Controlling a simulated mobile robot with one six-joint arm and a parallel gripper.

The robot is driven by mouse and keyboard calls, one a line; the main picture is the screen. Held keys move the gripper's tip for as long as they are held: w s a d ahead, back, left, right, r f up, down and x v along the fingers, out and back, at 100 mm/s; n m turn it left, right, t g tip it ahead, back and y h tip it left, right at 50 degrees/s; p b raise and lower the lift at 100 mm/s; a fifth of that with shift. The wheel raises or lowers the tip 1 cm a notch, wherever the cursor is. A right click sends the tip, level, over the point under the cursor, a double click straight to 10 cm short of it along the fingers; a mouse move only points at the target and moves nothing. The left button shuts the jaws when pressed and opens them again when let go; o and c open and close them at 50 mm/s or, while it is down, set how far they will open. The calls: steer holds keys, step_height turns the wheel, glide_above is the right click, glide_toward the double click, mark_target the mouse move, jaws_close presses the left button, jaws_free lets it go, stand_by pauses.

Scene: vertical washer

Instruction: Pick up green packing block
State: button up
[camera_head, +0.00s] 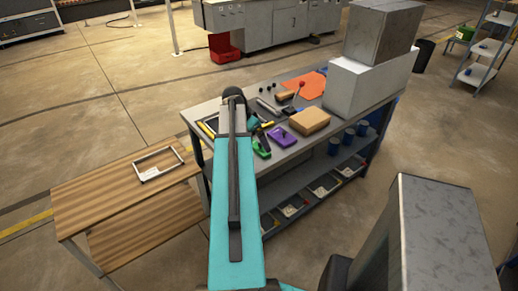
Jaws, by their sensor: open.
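The green packing block (262,150) lies on the grey workbench top (312,141), near its front edge and just right of my teal arm link. It is small in the picture, and its upper side is partly covered by dark shapes. A purple block (282,136) lies close to its right. My teal arm link rises through the middle of the view and ends in a dark joint over the bench. A dark shape with a bit of teal shows just behind the green block; I cannot tell what it is. I cannot make out my gripper's fingers.
A tan box (309,122) lies right of the blocks. Stacked grey boxes (370,80) stand at the bench's right end. Several small tools lie behind the blocks. A wooden table (100,190) with a white frame (159,163) stands at the left. Open floor lies around the bench.

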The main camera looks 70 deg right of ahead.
steer(key=shift+p+x, duration=0.7)
steer(key=shift+x, duration=1.25)
steer(key=c, duration=0.8)
steer(key=shift+r, duration=0.15)
steer(key=shift+r+b, duration=0.85)
steer(key=shift+r, duration=0.65)
steer(key=w+a+r+b, duration=0.1)
steer(key=w+a+b, duration=0.1)
steer(key=a, duration=0.5)
steer(key=w+a+b, duration=0.2)
steer(key=w+a, duration=0.1)
steer(key=a, duration=0.5)
steer(key=shift+w+r, duration=0.3)
steer(key=shift+r, duration=0.1)
